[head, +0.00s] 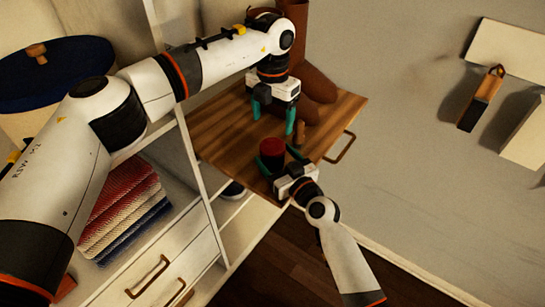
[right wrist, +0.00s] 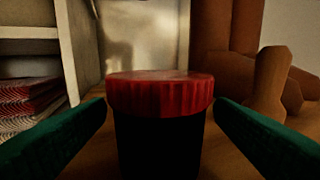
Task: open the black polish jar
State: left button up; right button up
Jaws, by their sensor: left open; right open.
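The black polish jar (right wrist: 160,146) stands upright on the wooden shelf board, its red lid (right wrist: 160,93) on top. In the head view the red lid (head: 271,147) shows near the board's front edge. My right gripper (head: 268,162) is open, its green fingers on either side of the jar; in the right wrist view gaps show between the fingers and the jar. My left gripper (head: 273,118) is open and empty, higher in the head view, pointing down over the board behind the jar, apart from it.
Brown boots (head: 318,84) stand at the back of the wooden board (head: 225,128), with a small brown wooden piece (head: 299,132) beside the jar. Folded red, white and blue cloths (head: 125,210) lie on a shelf at left. A brush (head: 481,99) hangs on the right wall.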

aim_at(273, 145)
jog(key=shift+x, duration=0.85)
grip_shut()
pick_arm(q)
jog(key=m, duration=0.5)
jog(key=shift+d, duration=0.1)
jog(key=m, duration=1.7)
jog(key=shift+f+m, duration=0.3)
jog(key=shift+f, duration=3.7)
